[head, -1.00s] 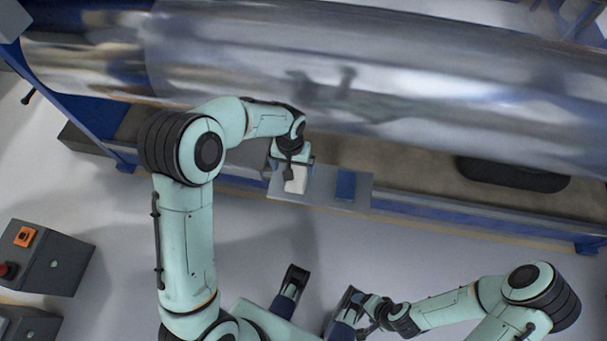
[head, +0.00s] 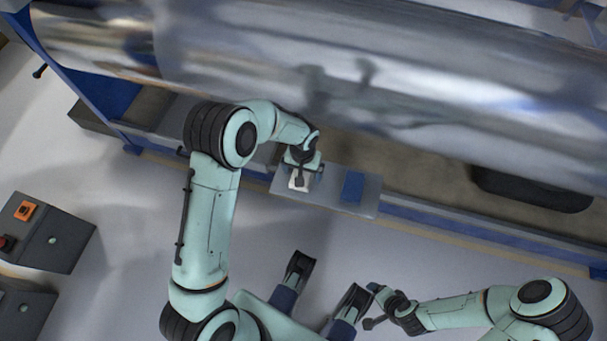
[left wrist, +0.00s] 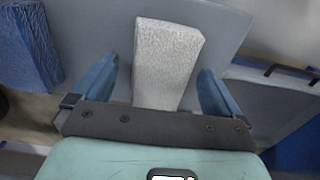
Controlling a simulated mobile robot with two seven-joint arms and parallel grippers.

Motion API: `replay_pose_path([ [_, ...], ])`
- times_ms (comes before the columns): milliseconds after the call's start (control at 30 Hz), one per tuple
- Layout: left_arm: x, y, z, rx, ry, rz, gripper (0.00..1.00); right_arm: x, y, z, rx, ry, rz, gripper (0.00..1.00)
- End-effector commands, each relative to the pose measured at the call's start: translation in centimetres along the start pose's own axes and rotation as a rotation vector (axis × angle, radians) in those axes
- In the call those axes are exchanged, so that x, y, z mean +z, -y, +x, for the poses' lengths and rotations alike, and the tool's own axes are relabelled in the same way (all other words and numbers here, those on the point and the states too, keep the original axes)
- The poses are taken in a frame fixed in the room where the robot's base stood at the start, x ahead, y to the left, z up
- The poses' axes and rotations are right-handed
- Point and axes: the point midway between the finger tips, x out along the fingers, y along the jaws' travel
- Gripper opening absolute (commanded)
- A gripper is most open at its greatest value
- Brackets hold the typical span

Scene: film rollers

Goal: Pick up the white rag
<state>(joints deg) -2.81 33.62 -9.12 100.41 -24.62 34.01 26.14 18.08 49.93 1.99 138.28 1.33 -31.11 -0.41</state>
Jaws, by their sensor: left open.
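The white rag (head: 298,182) lies on a grey metal shelf (head: 330,196) in front of the large roller, partly hidden under my left gripper in the head view. In the left wrist view the white rag (left wrist: 166,62) is a pale, textured block between the two blue fingers. My left gripper (head: 300,176) is open over the rag, one finger on each side, with gaps visible. My right gripper (head: 373,306) is at the bottom of the head view, away from the shelf. Its jaws are too small to read.
A blue rag (head: 353,186) lies on the same shelf, right of the white one; it also shows in the left wrist view (left wrist: 32,42). The shiny roller (head: 350,80) spans the back. Grey control boxes (head: 48,232) stand at the left. The floor below the shelf looks clear.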

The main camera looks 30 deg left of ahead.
Motion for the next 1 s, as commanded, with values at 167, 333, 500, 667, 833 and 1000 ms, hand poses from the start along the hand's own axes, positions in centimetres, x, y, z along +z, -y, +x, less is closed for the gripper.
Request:
replay_pose_path([
  [167,0.0,0.0,1.1,0.000,-0.001,0.001,0.99,-0.5,-0.1,0.3,0.001,-0.014,0.001,0.80],
  [333,0.0,0.0,1.0,0.000,-0.001,0.000,0.86,-0.5,-0.1,0.3,0.000,-0.013,0.001,0.80],
  [500,0.0,0.0,0.9,0.000,-0.001,0.000,0.44,-0.4,-0.1,0.3,0.000,-0.012,0.001,0.80],
  [667,0.0,0.0,0.9,0.000,-0.001,0.000,0.44,-0.4,-0.1,0.3,0.000,-0.012,0.001,0.80],
  [833,-0.1,0.0,0.6,0.000,-0.002,0.000,0.44,-0.3,-0.1,0.2,0.000,-0.009,0.001,0.80],
  [1000,-0.1,0.0,-1.0,0.001,-0.005,-0.001,0.44,0.2,0.1,-0.3,-0.001,0.007,-0.001,0.80],
])
